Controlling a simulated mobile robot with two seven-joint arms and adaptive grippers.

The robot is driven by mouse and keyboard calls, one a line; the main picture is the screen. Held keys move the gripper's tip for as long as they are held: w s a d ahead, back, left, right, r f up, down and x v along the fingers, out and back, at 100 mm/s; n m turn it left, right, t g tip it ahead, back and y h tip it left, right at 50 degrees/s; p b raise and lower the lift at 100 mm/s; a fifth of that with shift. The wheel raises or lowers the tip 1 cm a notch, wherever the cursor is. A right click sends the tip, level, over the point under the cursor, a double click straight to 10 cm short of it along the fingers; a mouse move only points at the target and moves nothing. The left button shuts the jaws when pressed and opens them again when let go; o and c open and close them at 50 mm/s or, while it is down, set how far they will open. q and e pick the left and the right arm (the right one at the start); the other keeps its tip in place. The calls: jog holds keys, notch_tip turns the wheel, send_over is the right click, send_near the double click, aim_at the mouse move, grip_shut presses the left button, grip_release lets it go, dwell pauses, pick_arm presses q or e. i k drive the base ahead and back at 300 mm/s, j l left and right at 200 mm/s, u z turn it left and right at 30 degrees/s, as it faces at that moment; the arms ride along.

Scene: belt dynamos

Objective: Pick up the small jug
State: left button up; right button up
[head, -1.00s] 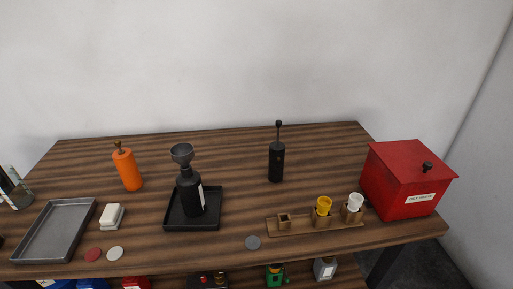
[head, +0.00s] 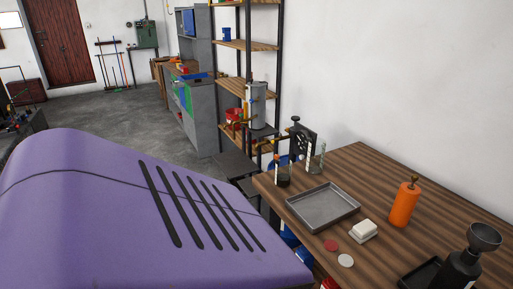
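I cannot pick out a small jug for certain in the head view. On the wooden table (head: 375,180) stand an orange bottle (head: 404,204) and, at the lower right, a dark bottle (head: 458,270) with a funnel (head: 484,237) on top. The dark bottle is cut off by the frame's lower edge. Small glass vessels (head: 316,163) stand at the table's far left end, too small to tell their kind. Neither of my grippers is in view.
A grey tray (head: 344,218), a white block (head: 363,232), a red disc (head: 331,246) and a pale disc (head: 346,261) lie on the table. A purple car hood (head: 110,210) fills the left foreground. Shelves (head: 232,44) stand behind; open floor (head: 110,110) lies at the back left.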

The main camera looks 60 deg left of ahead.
aim_at(282, 166)
jog(key=u, duration=1.95)
